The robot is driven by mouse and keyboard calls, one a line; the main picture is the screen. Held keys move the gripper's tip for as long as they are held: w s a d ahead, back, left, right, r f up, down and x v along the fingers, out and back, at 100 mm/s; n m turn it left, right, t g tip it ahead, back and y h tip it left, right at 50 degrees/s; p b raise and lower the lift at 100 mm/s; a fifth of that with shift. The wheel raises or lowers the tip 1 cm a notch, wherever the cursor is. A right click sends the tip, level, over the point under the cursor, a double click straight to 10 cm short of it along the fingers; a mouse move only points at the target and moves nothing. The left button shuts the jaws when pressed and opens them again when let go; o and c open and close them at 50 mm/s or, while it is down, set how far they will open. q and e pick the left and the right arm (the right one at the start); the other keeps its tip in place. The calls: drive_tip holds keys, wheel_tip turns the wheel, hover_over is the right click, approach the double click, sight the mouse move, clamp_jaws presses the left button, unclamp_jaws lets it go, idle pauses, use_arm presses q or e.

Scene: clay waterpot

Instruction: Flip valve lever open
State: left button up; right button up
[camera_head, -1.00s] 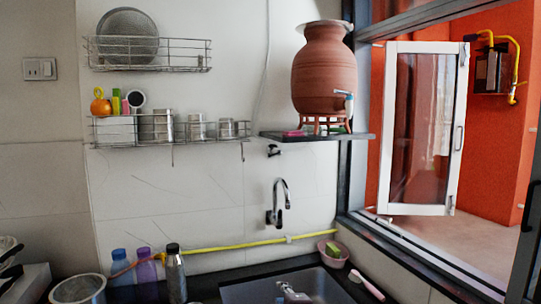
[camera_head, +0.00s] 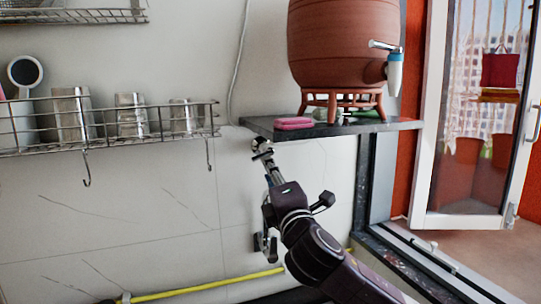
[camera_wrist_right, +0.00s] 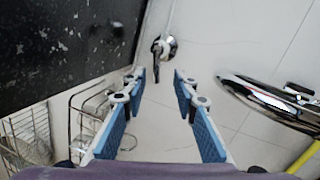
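A small metal wall valve (camera_head: 262,148) sits on the tiled wall just under the dark shelf. In the right wrist view the valve (camera_wrist_right: 165,46) has a round chrome base, and its dark lever (camera_wrist_right: 164,73) points toward the gap between my fingers. My right gripper (camera_wrist_right: 159,78) is open, with blue-padded fingers apart on either side of that line; I cannot tell whether they touch the lever. In the head view my right gripper (camera_head: 271,172) reaches up from below to just under the valve and partly hides it. My left gripper is not in view.
The dark shelf (camera_head: 400,126) overhangs close above, bearing the clay pot (camera_head: 335,45) with a blue-white tap (camera_head: 394,75) and a pink soap box (camera_head: 294,123). A chrome faucet (camera_wrist_right: 262,103) is close on the right in the wrist view. A wire rack (camera_head: 105,125) hangs left.

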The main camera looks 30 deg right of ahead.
sight(259, 157)
drive_tip(key=p+x, duration=0.1)
drive_tip(key=x, duration=0.2)
drive_tip(key=p+x, duration=0.1)
drive_tip(key=x, duration=0.3)
drive_tip(key=shift+w+a+r+p, duration=0.1)
drive_tip(key=shift+w+r+p, duration=0.05)
drive_tip(key=shift+w+p, duration=0.2)
drive_tip(key=shift+a+r, duration=0.1)
drive_tip(key=shift+a, duration=0.35)
drive_tip(key=shift+c, duration=1.9)
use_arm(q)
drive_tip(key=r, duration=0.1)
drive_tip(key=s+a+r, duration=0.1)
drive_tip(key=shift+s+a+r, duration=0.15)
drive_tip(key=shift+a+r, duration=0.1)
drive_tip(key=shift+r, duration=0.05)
use_arm(e)
clamp_jaws()
